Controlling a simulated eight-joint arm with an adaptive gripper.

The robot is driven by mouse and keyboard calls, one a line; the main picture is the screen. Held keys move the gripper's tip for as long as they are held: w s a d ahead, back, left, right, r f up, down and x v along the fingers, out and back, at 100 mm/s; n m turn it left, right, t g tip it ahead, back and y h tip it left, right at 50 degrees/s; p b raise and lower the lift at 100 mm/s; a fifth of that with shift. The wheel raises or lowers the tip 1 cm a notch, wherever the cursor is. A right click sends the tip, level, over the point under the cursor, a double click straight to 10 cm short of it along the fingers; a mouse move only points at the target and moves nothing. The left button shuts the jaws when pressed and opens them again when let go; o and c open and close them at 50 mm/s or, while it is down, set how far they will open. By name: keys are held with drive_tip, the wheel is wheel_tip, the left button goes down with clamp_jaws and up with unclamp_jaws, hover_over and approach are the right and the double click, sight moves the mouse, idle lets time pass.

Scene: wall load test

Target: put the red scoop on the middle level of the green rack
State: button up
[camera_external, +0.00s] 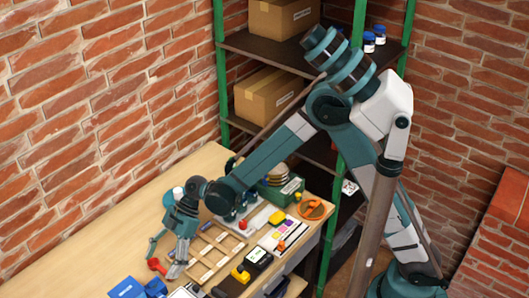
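The red scoop (155,264) lies on the wooden workbench (75,277), near its left part. My gripper (165,257) points down over it with its fingers spread apart. The scoop shows between and just below the fingertips; I cannot tell whether they touch it. The green rack (222,75) stands behind the bench, against the brick corner. Its upper visible shelf holds a cardboard box and blue-capped jars. A lower shelf holds another cardboard box (268,96). My arm hides much of the rack's right side and lower shelves.
A wooden divided tray (212,252) lies right of my gripper. Blue bins (128,288) are at the front left. A green box (281,188), an orange round item (311,209) and small coloured items crowd the bench's right part. The bench's far left is clear.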

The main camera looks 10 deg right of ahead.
drive_tip(key=shift+c, duration=0.3)
wheel_tip(320, 180, up, 10)
drive_tip(key=p, duration=0.2)
idle(0.5)
drive_tip(key=shift+w, duration=0.1)
idle(0.7)
drive_tip(key=w+d+r+m+t+y, duration=0.1)
drive_tip(key=w+d+r+m+t, duration=0.4)
drive_tip(key=w, duration=0.7)
drive_tip(key=w+d+r+m+t+y, duration=0.2)
drive_tip(key=w+d+r+m, duration=0.4)
drive_tip(key=w, duration=0.5)
drive_tip(key=w+d+r+m+t+h, duration=0.3)
drive_tip(key=w+d+r+m+t, duration=0.3)
drive_tip(key=w+d+r, duration=0.9)
drive_tip(key=d+r+m, duration=0.1)
drive_tip(key=d+m, duration=0.1)
drive_tip(key=d, duration=0.1)
drive_tip(key=shift+w+h, duration=0.2)
drive_tip(key=shift+h, duration=0.1)
